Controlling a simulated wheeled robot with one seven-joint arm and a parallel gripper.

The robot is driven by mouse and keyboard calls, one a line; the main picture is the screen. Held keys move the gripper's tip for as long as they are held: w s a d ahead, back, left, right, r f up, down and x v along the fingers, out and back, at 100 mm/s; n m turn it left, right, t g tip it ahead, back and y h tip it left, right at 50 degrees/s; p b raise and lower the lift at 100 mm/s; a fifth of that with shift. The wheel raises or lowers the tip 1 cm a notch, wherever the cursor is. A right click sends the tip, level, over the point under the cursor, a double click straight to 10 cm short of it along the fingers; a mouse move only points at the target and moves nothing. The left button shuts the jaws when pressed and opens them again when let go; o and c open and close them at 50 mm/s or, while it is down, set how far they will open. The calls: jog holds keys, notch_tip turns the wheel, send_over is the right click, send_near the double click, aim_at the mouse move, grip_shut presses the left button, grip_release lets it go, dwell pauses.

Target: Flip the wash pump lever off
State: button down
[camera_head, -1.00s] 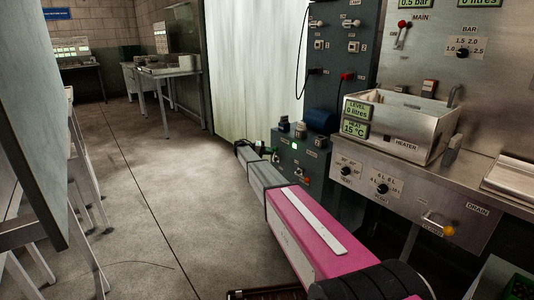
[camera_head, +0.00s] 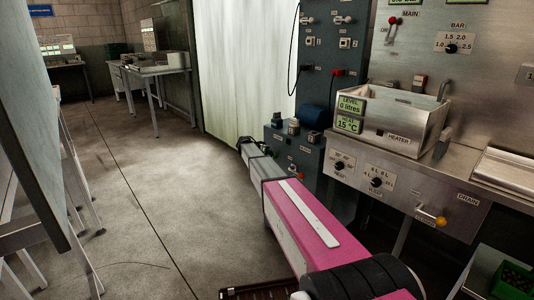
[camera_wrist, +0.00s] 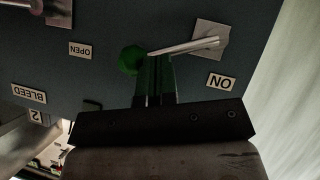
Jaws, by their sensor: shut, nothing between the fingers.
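A silver lever (camera_wrist: 185,46) on a pale plate (camera_wrist: 210,40) sits on a dark grey panel in the wrist view. It points left, and an upside-down ON label (camera_wrist: 220,82) is below the plate. My gripper (camera_wrist: 153,60) is shut and empty. Its green-tinted fingertips are at the lever's free end; whether they touch cannot be told. In the head view my gripper is beside the low grey control box (camera_head: 304,157), and the lever cannot be made out there.
A steel heater tank (camera_head: 395,120) and drain counter (camera_head: 465,185) stand at right. A pale curtain (camera_head: 248,65) hangs behind. The floor at left-centre is clear.

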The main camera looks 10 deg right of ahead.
jog(key=shift+s+d+f+m+t+y, duration=0.2)
jog(key=shift+s+f+m+t+y, duration=0.1)
jog(key=shift+f+m+t, duration=0.15)
jog(key=shift+s+d+f+m+t+y, duration=0.2)
jog(key=shift+s+f+m+t+y, duration=0.15)
jog(key=shift+f+m, duration=0.1)
jog(key=shift+d+f, duration=0.1)
jog(key=shift+f, duration=0.05)
jog(key=d+r+v, duration=0.1)
jog(key=r+v, duration=0.1)
jog(key=v, duration=1.1)
jog(key=shift+w, duration=0.35)
jog(key=shift+d, duration=0.1)
